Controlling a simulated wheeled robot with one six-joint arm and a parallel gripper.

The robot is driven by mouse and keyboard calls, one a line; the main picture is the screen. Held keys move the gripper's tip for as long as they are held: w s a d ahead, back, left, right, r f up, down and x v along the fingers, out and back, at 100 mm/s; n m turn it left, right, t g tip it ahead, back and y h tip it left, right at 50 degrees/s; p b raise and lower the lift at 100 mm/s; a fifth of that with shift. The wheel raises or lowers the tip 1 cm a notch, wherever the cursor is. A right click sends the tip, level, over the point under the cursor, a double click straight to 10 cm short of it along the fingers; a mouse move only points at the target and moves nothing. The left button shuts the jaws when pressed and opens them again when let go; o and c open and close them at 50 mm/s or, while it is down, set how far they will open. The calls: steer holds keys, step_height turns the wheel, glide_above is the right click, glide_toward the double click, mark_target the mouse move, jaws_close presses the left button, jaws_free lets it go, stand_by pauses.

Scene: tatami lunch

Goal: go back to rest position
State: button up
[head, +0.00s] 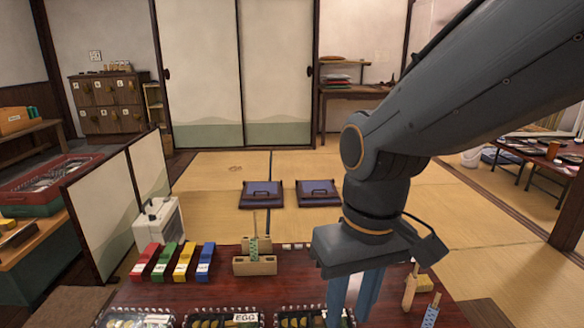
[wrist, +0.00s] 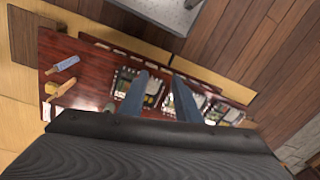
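My gripper (head: 354,300) hangs over the right part of the dark red table (head: 222,256) in the head view, pointing down. In the wrist view its two blue-grey fingers (wrist: 160,85) stand apart with nothing held between them. The table and several dark-framed food boxes lie beyond the fingers there. In the head view my arm comes in from the upper right and hides part of the table and room. The fingers overlap the row of boxes in the picture; I see no contact.
Several food boxes, one labelled EGG (head: 245,318), line the table's front. Red, green, yellow and blue blocks (head: 184,262) stand at left, with a wooden holder (head: 255,265) beside them. A low partition (head: 105,210) borders the left. Open tatami (head: 225,170) lies behind.

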stand_by(0.3)
steer(key=d+r+m+p, duration=0.3)
steer(key=d+r+p, duration=0.7)
steer(key=p, duration=1)
steer(key=shift+r+h+p, duration=0.3)
steer(key=shift+r, duration=0.6)
